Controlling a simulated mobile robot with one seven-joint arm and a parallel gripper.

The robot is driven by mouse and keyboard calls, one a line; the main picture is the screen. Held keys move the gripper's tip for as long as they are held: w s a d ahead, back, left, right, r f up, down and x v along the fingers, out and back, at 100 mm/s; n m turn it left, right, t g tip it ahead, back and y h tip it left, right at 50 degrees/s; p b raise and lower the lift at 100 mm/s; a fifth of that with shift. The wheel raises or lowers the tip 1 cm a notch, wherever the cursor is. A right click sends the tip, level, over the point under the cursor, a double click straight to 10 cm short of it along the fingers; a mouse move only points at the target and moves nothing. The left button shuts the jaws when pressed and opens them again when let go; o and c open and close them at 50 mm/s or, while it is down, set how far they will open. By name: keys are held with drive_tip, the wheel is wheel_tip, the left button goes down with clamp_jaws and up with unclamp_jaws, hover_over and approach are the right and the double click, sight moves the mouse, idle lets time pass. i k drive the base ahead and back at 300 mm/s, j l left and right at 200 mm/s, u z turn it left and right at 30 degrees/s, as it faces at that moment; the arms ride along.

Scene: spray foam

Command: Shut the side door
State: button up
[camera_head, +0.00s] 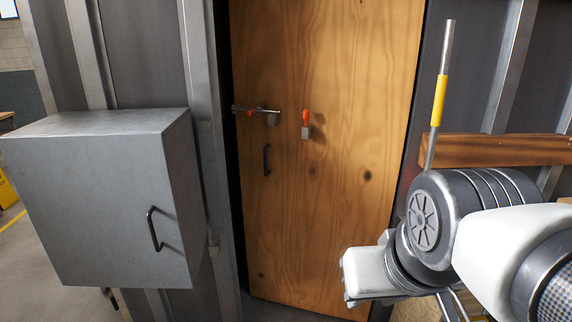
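The wooden side door (335,215) stands in a dark metal frame in the middle of the view. A dark strip runs along its left edge; I cannot tell for sure how far the door is ajar. A bolt (258,111) with a metal bar lies at its upper left. A red-tipped latch piece (306,122) and a dark pull handle (267,160) are on the door's face. My gripper (368,274) is at the lower right, in front of the door's lower right part. Its white body shows, but its fingers do not show clearly.
A grey metal box (95,205) with a dark handle juts out left of the door. A wooden rail (495,150) crosses the wall at right. A thin rod with a yellow sleeve (439,100) stands upright above my arm. Grey floor shows at far left.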

sight(322, 189)
drive_tip(key=i+j, duration=0.3)
drive_tip(key=i, duration=0.15)
drive_tip(key=i+j, duration=0.3)
drive_tip(key=i, duration=0.15)
drive_tip(key=i+j, duration=0.3)
drive_tip(key=i, duration=0.2)
